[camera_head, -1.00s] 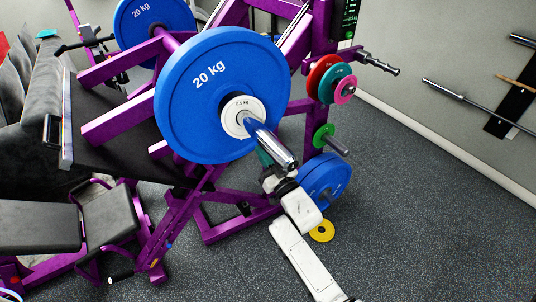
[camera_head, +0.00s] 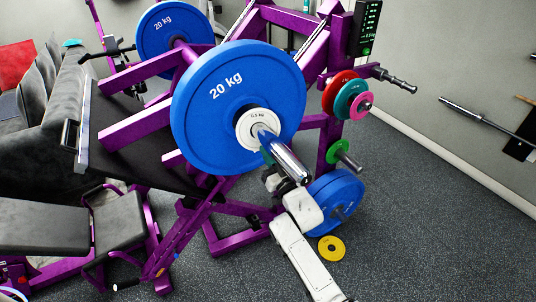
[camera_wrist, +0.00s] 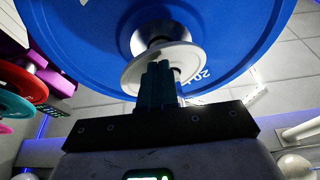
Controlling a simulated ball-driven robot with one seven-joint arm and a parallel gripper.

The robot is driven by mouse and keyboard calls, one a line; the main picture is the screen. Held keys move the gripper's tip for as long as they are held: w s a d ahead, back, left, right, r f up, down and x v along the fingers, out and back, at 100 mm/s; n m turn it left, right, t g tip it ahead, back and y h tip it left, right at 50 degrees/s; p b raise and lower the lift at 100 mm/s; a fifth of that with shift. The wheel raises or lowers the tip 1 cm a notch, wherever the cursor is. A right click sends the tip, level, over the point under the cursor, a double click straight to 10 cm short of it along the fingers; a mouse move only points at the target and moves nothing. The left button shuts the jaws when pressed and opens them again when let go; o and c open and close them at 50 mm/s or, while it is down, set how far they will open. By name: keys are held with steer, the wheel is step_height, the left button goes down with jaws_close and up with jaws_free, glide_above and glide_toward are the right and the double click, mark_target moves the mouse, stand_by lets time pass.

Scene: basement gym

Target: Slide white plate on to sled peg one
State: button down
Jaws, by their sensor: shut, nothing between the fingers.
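The white plate (camera_head: 257,128) is around the silver sled peg (camera_head: 286,158), close against the face of a large blue 20 kg plate (camera_head: 215,130). In the wrist view the white plate (camera_wrist: 132,75) is ahead of my gripper (camera_wrist: 158,72), with the blue plate (camera_wrist: 95,40) behind it. My gripper's teal fingers are shut and empty. They overlap the lower part of the white plate in the wrist view; I cannot tell whether they touch it. In the head view my gripper is mostly hidden behind and below the peg.
A purple rack post carries red, teal (camera_head: 351,99) and pink (camera_head: 360,105) plates, with a green plate (camera_head: 337,152) lower. Blue plates (camera_head: 335,195) sit near the floor, with a yellow plate (camera_head: 331,248) beside them. Open grey floor (camera_head: 430,230) lies to the right.

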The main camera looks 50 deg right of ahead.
mark_target(259, 144)
steer(key=shift+w, duration=0.15)
steer(key=shift+w+d+b, duration=0.15)
steer(key=shift+w+b, duration=0.15)
steer(key=shift+b, duration=0.1)
steer(key=shift+w+d, duration=0.1)
steer(key=shift+w, duration=0.25)
steer(key=shift+w+d+b, duration=0.1)
steer(key=shift+w+b, duration=0.2)
steer(key=shift+b, duration=0.25)
steer(key=shift+w+d, duration=0.1)
steer(key=shift+w, duration=0.25)
steer(key=shift+w+b, duration=0.3)
steer(key=shift+b, duration=0.2)
steer(key=shift+w+d+b, duration=0.25)
steer(key=shift+w+b, duration=0.3)
steer(key=shift+w, duration=0.05)
steer(key=shift+s, duration=0.1)
